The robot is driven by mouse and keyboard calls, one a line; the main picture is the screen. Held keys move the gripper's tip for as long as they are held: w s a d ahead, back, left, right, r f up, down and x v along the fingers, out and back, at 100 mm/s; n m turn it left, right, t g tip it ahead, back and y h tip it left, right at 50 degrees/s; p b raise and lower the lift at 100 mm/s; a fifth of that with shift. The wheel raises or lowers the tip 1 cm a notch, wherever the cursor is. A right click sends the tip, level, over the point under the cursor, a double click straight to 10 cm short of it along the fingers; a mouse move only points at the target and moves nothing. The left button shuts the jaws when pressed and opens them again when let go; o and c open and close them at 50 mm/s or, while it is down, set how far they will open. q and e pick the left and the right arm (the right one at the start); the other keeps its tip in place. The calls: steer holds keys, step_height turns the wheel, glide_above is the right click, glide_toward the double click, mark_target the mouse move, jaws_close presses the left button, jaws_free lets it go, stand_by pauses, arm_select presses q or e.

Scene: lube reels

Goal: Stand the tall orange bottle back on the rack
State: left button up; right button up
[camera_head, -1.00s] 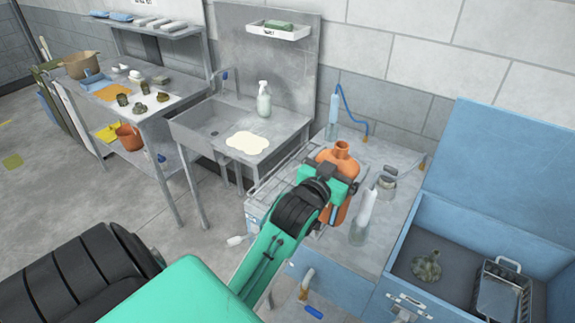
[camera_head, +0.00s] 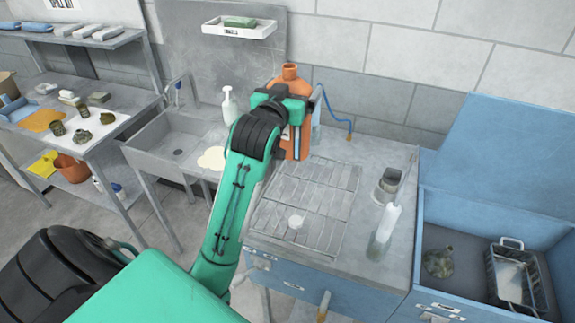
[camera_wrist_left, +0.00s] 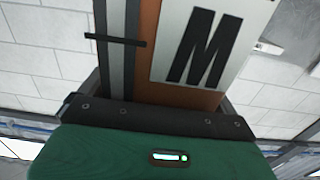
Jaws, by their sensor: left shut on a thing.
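The tall orange bottle (camera_head: 290,76) is upright in my left gripper (camera_head: 284,104), at the back of the grey bench. The gripper is shut on it and covers its middle. In the left wrist view the orange bottle (camera_wrist_left: 148,55) fills the middle, with a white label bearing a black M. The wire rack (camera_head: 318,190) lies flat on the bench, in front of and to the right of the bottle. I cannot tell whether the bottle's base touches anything. My right gripper is not in view.
A blue open chest (camera_head: 480,220) is at the right. A sink (camera_head: 170,150) with a soap bottle (camera_head: 229,105) is left.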

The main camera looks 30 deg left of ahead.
mark_target(291, 136)
arm_select(q)
step_height(291, 136, down, 13)
steer(key=shift+p, duration=0.9)
step_height(291, 136, down, 4)
steer(key=shift+f+p, duration=0.1)
steer(key=shift+p, duration=0.3)
steer(key=shift+f, duration=0.2)
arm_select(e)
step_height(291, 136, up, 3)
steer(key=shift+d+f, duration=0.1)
arm_select(q)
steer(key=shift+f, duration=0.1)
